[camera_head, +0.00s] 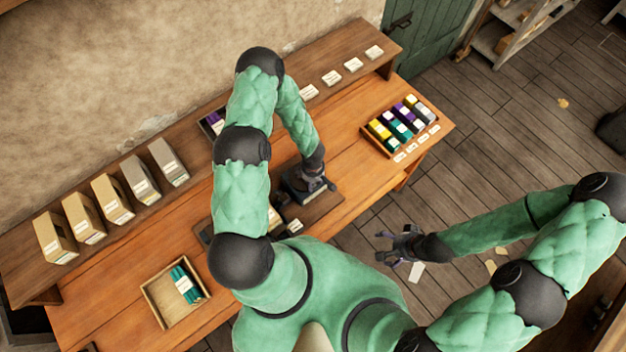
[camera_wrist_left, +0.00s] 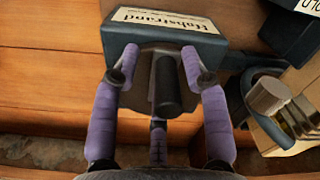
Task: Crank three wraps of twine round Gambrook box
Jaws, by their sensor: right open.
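My left gripper (camera_head: 318,184) is at the dark machine (camera_head: 294,186) on the bench. In the left wrist view its purple fingers (camera_wrist_left: 160,75) stand apart on either side of a dark upright knob (camera_wrist_left: 168,88), with a gap on the left. Behind the knob is a dark block with a cream label (camera_wrist_left: 165,22) reading "Habstrand". My right gripper (camera_head: 392,246) is open and empty in front of the bench, above the floor. Several cartons (camera_head: 112,198) stand on the back shelf; their labels are too small to read, so I cannot tell which is Gambrook.
A compartmented tray of coloured spools (camera_head: 382,152) is at the bench's right end. A wooden tray with teal pieces (camera_head: 152,297) is at the front left. White cards (camera_head: 353,64) lie along the shelf. A metal cylinder (camera_wrist_left: 268,98) shows at the right of the left wrist view.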

